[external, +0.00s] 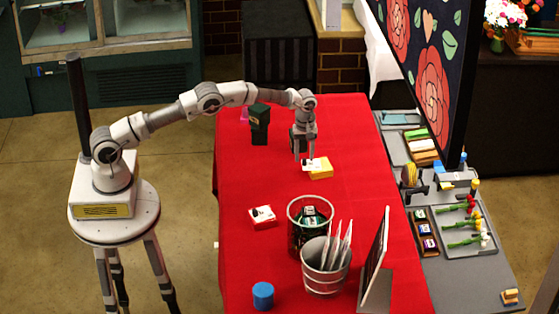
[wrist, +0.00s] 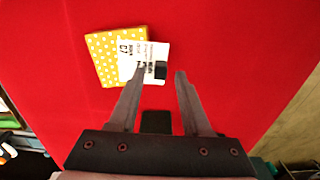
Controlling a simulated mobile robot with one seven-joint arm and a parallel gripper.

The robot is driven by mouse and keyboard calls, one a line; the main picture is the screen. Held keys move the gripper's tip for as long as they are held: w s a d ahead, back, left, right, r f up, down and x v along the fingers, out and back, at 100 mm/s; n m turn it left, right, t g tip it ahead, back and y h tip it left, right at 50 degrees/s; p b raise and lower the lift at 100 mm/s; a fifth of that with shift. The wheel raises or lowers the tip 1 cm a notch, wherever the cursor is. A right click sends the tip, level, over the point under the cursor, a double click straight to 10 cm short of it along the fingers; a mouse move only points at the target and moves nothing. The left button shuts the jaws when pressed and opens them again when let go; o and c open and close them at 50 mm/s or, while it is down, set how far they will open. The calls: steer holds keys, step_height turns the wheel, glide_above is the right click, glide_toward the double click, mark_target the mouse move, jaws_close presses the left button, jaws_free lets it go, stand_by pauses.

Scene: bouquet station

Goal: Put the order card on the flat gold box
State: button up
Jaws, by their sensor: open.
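The flat gold box (wrist: 104,55), yellow with white dots, lies on the red table. It also shows in the external view (external: 321,172). The order card (wrist: 135,52), white with dark print and a black patch, overlaps the right part of the box and juts past its edge. It also shows in the external view (external: 311,165). I cannot tell whether it lies flat or tilts. My gripper (wrist: 160,75) is open, with its fingertips close to the card's near edge, one on each side of the black patch. In the external view my gripper (external: 304,157) points down right by the card.
A dark green object (external: 260,123) stands to the left. A red-and-white item (external: 262,216), a dark wire basket (external: 294,232), a metal bucket (external: 322,281) and a blue cylinder (external: 263,295) stand nearer the front. The red table (external: 245,185) around the box is clear.

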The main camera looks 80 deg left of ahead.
step_height(320, 180, up, 12)
steer(key=shift+f, duration=0.25)
steer(key=s+d+r+m+t, duration=0.1)
steer(key=s+d+r+m, duration=0.3)
steer(key=r, duration=0.3)
steer(key=s+d+r+m+t, duration=0.1)
steer(key=s+d+r, duration=0.2)
steer(key=s+r, duration=0.35)
steer(key=s+d+r+m+t, duration=0.1)
steer(key=s+d+r+m, duration=0.3)
steer(key=r, duration=0.3)
steer(key=s+d+r+m+t, duration=0.1)
steer(key=s+d+m, duration=0.1)
steer(key=s, duration=0.5)
steer(key=s+d+r+m, duration=0.1)
steer(key=s+d, duration=0.1)
steer(key=s, duration=0.4)
steer(key=s+d+f+m, duration=0.1)
steer(key=s+f+m, duration=0.2)
steer(key=s, duration=0.4)
steer(key=s+d+f+m+t, duration=0.1)
steer(key=s+d+f+m, duration=0.1)
steer(key=s, duration=0.6)
steer(key=shift+s+f+m+t, duration=0.25)
steer(key=shift+f+m, duration=0.25)
steer(key=shift+f, duration=0.45)
